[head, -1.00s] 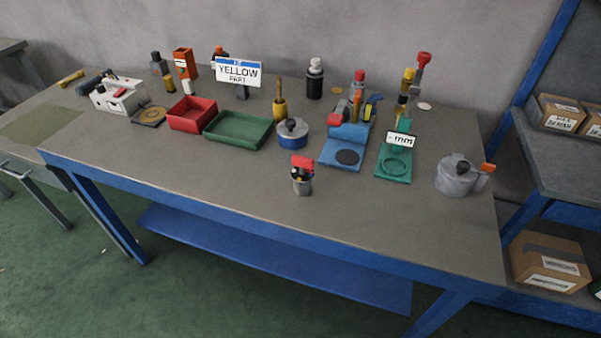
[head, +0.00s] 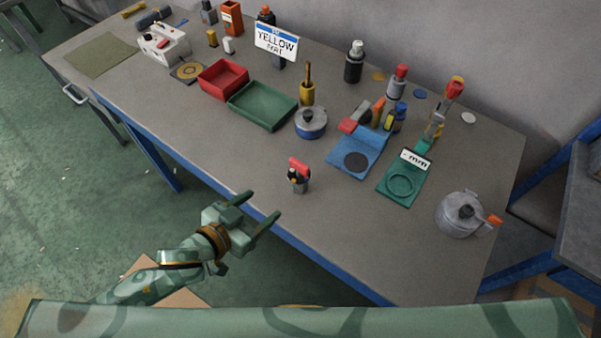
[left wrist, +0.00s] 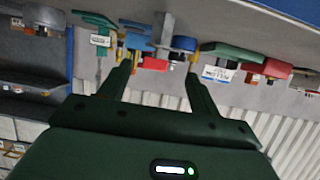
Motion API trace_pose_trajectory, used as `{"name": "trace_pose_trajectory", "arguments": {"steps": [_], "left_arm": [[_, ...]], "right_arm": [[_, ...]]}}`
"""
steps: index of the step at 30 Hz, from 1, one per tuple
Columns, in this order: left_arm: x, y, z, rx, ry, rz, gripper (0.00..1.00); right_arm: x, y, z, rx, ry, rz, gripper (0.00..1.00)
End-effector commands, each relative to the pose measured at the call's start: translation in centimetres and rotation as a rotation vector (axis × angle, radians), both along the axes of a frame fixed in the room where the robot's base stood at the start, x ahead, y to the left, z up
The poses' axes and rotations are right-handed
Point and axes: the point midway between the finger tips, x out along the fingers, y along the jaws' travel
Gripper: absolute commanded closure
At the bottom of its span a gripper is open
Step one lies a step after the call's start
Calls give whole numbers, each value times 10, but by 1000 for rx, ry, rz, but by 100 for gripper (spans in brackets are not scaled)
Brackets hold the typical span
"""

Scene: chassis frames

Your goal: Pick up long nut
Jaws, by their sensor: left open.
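I cannot tell for sure which piece is the long nut. A small brass-yellow upright piece (head: 212,39) and a small white upright piece (head: 228,46) stand at the back left of the bench, behind the red tray. They are too small to make out as nuts. My left gripper (head: 262,208) is open and empty, in front of the bench's front edge and apart from all objects. Its two spread fingers also show in the left wrist view (left wrist: 158,76), with nothing between them. My right gripper is not in view.
The workbench (head: 340,225) holds a red tray (head: 217,88), a green tray (head: 245,112), a blue-and-grey round pot (head: 311,125), a small red-topped cup (head: 299,184), a blue stand (head: 345,168), a green stand (head: 388,188) and a grey canister (head: 455,220). Its front strip is mostly clear.

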Motion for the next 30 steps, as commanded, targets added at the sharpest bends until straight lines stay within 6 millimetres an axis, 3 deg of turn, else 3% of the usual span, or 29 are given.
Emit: {"name": "trace_pose_trajectory", "arguments": {"steps": [4,12,30], "left_arm": [[20,-15,-10,-9,2,5,37],[66,-51,-36,-6,4,4,37],[116,-91,-64,-5,5,4,37]], "right_arm": [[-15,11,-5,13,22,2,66],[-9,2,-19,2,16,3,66],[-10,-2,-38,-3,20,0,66]]}}
